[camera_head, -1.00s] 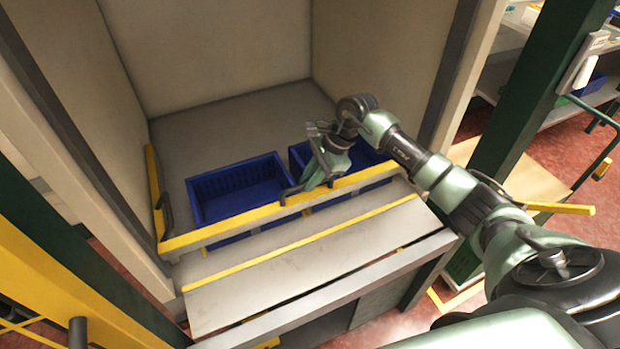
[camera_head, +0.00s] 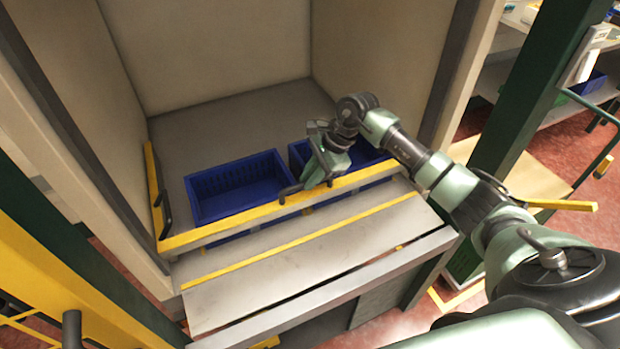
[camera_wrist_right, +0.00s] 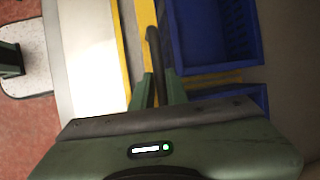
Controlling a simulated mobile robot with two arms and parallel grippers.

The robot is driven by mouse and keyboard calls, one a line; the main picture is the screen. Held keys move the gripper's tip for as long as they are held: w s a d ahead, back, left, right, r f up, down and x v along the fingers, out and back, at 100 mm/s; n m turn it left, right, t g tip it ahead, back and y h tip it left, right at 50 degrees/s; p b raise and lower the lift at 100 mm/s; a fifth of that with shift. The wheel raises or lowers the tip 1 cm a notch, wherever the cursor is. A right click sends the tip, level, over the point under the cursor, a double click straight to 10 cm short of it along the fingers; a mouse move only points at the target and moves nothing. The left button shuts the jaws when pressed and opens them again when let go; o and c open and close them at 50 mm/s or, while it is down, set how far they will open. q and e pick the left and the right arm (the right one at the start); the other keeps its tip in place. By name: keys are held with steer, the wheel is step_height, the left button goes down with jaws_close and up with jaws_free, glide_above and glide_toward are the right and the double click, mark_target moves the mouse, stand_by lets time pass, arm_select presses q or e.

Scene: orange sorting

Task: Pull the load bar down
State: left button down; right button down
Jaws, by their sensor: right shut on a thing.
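The load bar (camera_head: 222,224) is a yellow bar across the front of two blue crates in the bay. It also shows in the right wrist view (camera_wrist_right: 145,14), with a dark handle (camera_wrist_right: 154,50) along it. My right gripper (camera_head: 308,183) is at the bar, right of its middle. In the right wrist view its green fingers (camera_wrist_right: 158,88) are shut on the dark handle, one on each side. The fingertips are partly hidden in the head view. My left gripper is not in view.
A blue crate (camera_head: 190,203) stands behind the bar on the left. A second blue crate (camera_head: 376,158) is partly hidden by my right arm. A grey ledge (camera_head: 250,292) with a yellow strip lies before the bar. Pale walls enclose the bay.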

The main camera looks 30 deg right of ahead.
mark_target(305, 195)
step_height(305, 195, down, 4)
steer(key=b, duration=0.2)
steer(key=shift+f+b, duration=0.2)
steer(key=shift+b, duration=0.1)
steer(key=shift+s+r, duration=0.15)
steer(key=c, duration=1.4)
jaws_free()
steer(key=shift+d+r, duration=0.25)
steer(key=shift+r, duration=0.25)
steer(key=b+v, duration=0.1)
steer(key=v, duration=0.5)
steer(key=shift+r, duration=0.3)
